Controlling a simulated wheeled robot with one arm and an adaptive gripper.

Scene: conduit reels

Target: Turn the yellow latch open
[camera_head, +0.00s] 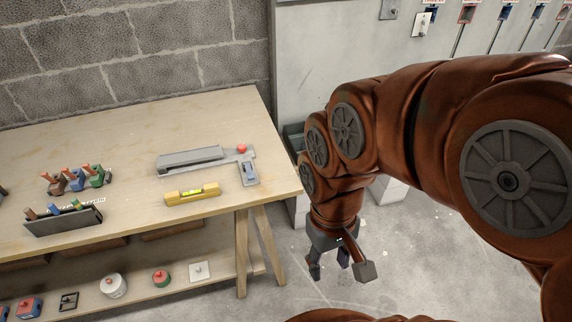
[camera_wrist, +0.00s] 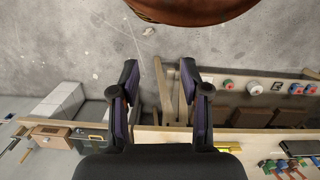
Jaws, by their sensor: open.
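I cannot make out a yellow latch in either view. My gripper (camera_head: 340,266) hangs over the floor to the right of the wooden table, pointing down. It also shows in the wrist view (camera_wrist: 160,80), where its fingers are spread apart with nothing between them. The yellow thing I can identify is a spirit level (camera_head: 192,194) lying on the table near its front right, apart from my gripper. My arm hides part of the grey cabinet in the head view.
The wooden table (camera_head: 130,135) holds a grey clamp-like tool (camera_head: 190,159) and small coloured parts in a dark rack (camera_head: 62,222). Its lower shelf (camera_head: 225,268) carries several small items. A grey cabinet (camera_head: 320,60) stands behind. The concrete floor (camera_head: 220,310) is open below my gripper.

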